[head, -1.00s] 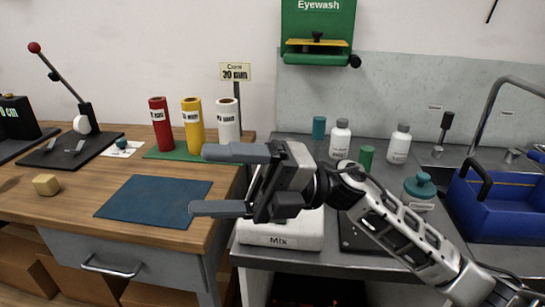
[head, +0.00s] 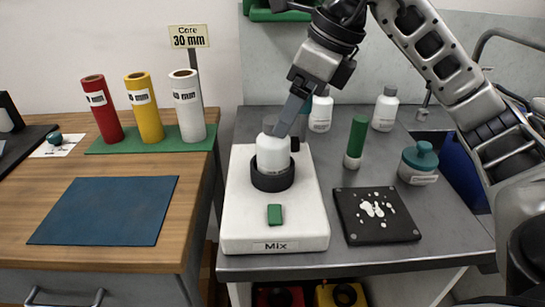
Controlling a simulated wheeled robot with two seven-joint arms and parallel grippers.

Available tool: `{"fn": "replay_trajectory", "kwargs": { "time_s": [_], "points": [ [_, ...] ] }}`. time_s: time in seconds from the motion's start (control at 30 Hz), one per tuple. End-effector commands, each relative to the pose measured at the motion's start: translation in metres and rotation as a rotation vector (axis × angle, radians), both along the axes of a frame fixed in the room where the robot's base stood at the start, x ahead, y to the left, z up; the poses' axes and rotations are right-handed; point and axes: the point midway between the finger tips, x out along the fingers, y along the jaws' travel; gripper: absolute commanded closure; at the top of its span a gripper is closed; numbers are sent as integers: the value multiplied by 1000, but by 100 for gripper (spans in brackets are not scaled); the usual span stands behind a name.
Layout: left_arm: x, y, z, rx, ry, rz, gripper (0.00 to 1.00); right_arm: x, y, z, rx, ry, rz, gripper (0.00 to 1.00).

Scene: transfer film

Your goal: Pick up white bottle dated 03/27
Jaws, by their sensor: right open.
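A white bottle (head: 272,155) stands upright in the dark round holder of the white mixer (head: 236,222) marked "Mix". Two more white bottles, one (head: 320,115) partly behind my right gripper and one (head: 384,112) further right, stand at the back of the grey bench. No date is readable on any of them. My right gripper (head: 286,124) comes down from above, is open, and has a grey finger at the upper part of the mixer's bottle. The finger hides part of the bottle's top; I cannot tell whether they touch. My left gripper is out of view.
Right of the mixer are a green-capped tube (head: 356,140), a teal-lidded jar (head: 418,162) and a black plate (head: 376,228) with white spots. On the wooden table are red, yellow and white rolls (head: 187,105) and a clear blue mat (head: 103,212).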

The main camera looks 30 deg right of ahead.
Motion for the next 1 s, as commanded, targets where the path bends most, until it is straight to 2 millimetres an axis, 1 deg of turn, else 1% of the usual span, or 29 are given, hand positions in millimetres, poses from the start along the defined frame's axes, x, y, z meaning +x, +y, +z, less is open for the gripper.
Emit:
{"fn": "replay_trajectory", "kwargs": {
  "time_s": [0.03, 0.1, 0.2, 0.37, 0.63, 0.77, 0.97, 1.0],
  "points": [
    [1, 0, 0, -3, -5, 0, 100, 3, 3, -11, 0, 4, 2, 24],
    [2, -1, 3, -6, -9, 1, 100, 6, 5, -21, 0, 3, 3, 24],
    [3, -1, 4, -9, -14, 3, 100, 9, 8, -29, 1, 2, 4, 24],
    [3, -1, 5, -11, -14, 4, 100, 12, 10, -37, 2, 2, 4, 24],
    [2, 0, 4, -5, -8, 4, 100, 25, 19, -73, 2, 3, 5, 24],
    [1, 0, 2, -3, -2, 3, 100, 28, 21, -80, 2, 0, 4, 24],
    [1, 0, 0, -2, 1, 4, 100, 28, 21, -80, 2, -1, 4, 24],
    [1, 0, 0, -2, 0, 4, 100, 28, 21, -80, 2, -1, 4, 35]
  ]
}}
